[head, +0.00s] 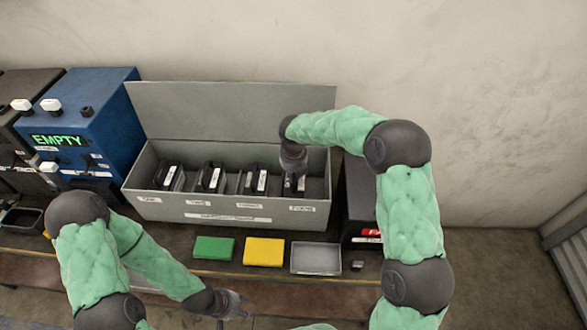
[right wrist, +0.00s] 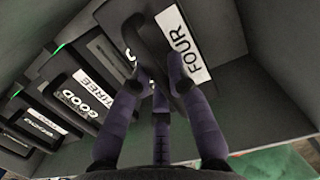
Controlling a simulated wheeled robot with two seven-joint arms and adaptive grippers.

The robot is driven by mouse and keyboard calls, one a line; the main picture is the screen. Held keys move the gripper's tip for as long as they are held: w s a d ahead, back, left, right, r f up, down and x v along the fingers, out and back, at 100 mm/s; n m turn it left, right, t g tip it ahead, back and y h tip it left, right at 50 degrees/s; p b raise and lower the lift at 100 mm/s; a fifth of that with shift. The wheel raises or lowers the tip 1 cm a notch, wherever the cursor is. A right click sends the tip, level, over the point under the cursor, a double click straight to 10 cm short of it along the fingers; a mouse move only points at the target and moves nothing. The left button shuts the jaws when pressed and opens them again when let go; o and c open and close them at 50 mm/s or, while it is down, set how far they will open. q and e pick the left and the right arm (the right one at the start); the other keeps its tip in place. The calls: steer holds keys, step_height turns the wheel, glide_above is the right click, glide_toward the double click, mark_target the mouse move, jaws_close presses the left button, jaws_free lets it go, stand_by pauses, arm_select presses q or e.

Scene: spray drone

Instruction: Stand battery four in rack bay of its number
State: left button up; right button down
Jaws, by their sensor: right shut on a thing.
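The grey rack (head: 160,207) is an open-lidded box with labelled bays in a row. Dark batteries with white labels stand in it. Battery four (right wrist: 186,38) is dark, with a white FOUR label and a black handle, and fills the top of the right wrist view. My right gripper (head: 293,172) reaches down into the rack's rightmost bay; its fingers are shut on battery four's handle (right wrist: 137,40). The battery looks slightly tilted in the wrist view; whether it touches the bay floor is hidden. My left gripper (head: 236,304) hangs low near the table's front edge, its jaw opening unclear.
Battery three (right wrist: 88,88) stands beside battery four. A blue box (head: 95,125) reading EMPTY stands left of the rack, a dark box (head: 358,205) right. Green (head: 213,248) and yellow (head: 263,252) pads and a grey tray (head: 315,259) lie in front.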

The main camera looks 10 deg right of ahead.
steer(key=shift+w+f, duration=0.1)
steer(key=shift+w, duration=0.05)
steer(key=c, duration=1.2)
jaws_free()
steer(key=shift+s+f, duration=0.25)
steer(key=shift+f, duration=0.05)
steer(key=shift+r, duration=0.1)
step_height(320, 180, up, 12)
steer(key=s+p, duration=0.1)
steer(key=p, duration=0.1)
steer(key=shift+s+a, duration=0.2)
steer(key=shift+s, duration=0.1)
